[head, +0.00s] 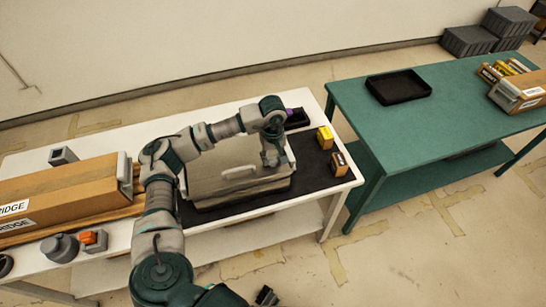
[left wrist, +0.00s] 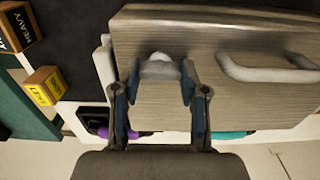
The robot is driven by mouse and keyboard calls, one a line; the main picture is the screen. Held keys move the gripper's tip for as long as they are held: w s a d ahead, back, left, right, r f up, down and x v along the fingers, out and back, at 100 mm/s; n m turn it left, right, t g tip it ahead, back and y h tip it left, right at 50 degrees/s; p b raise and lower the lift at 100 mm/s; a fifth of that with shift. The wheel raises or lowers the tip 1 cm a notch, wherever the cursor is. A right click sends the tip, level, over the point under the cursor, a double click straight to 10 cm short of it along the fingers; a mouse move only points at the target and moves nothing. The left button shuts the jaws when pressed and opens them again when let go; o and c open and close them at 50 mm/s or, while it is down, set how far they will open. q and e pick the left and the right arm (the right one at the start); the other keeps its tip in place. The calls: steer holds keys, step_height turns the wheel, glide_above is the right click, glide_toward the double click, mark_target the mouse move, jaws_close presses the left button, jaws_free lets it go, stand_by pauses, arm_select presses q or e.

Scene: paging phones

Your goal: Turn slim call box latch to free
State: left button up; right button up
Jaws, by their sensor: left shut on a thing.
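The slim call box appears to be the flat grey case (head: 238,172) with a pale handle, lying on a black mat on the white table. In the left wrist view the case (left wrist: 225,105) fills the middle, with its handle (left wrist: 265,70) at the right. My left gripper (head: 272,158) reaches down at the right part of the case. In the left wrist view its two fingers (left wrist: 160,80) are shut on a small pale knob (left wrist: 160,64), seemingly the latch. The fingers partly hide it, so its turn angle is unclear. A dark piece at the head view's bottom edge may be my right gripper (head: 266,296).
A yellow block (head: 325,137) and a brown block (head: 339,163) stand right of the case. A black bin (head: 297,118) with something purple sits behind it. A long cardboard box (head: 70,188) lies left. A green table (head: 430,125) stands right, across a gap.

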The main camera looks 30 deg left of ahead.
mark_target(273, 159)
arm_select(q)
steer(key=o, duration=1.1)
steer(key=shift+o, duration=0.2)
step_height(273, 159, up, 12)
steer(key=shift+f, duration=0.15)
